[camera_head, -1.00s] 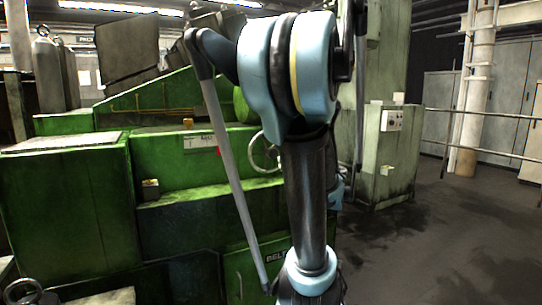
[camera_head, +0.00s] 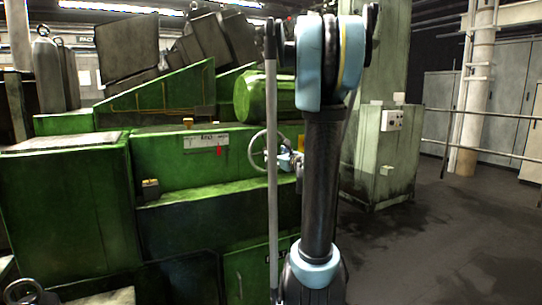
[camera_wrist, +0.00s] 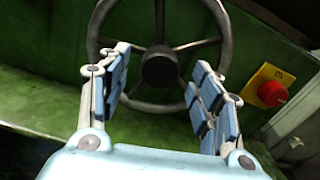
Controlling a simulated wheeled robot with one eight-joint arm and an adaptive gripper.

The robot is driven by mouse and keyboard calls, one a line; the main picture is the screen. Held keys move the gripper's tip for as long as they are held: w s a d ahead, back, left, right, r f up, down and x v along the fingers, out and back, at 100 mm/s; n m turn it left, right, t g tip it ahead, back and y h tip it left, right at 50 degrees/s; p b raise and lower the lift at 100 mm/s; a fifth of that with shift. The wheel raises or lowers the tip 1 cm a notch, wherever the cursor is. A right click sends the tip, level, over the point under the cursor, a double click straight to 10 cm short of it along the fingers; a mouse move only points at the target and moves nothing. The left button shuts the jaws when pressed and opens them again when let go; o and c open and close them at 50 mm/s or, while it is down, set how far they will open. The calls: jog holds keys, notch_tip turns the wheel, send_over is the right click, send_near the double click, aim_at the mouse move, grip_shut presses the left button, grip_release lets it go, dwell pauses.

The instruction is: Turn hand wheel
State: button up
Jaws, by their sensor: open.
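The hand wheel (camera_wrist: 160,68) is a grey spoked ring with a dark hub, mounted on the green machine. In the wrist view it lies straight ahead of my gripper (camera_wrist: 163,90), whose two blue-padded fingers are open and spread on either side of the hub. The fingertips overlap the wheel in the picture, and I cannot tell if they touch it. In the head view the wheel's rim (camera_head: 252,149) shows partly behind my arm, with my gripper (camera_head: 288,160) beside it, mostly hidden by the arm.
A yellow plate with a red button (camera_wrist: 271,93) sits right of the wheel in the wrist view. A green machine body (camera_head: 65,195) fills the left. A green cabinet (camera_head: 385,155) stands behind at right. Dark open floor (camera_head: 440,240) lies to the right.

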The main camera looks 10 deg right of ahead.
aim_at(274, 153)
jog(key=shift+x, duration=2.6)
jog(key=shift+c, duration=0.6)
grip_shut()
jog(key=shift+d, duration=0.1)
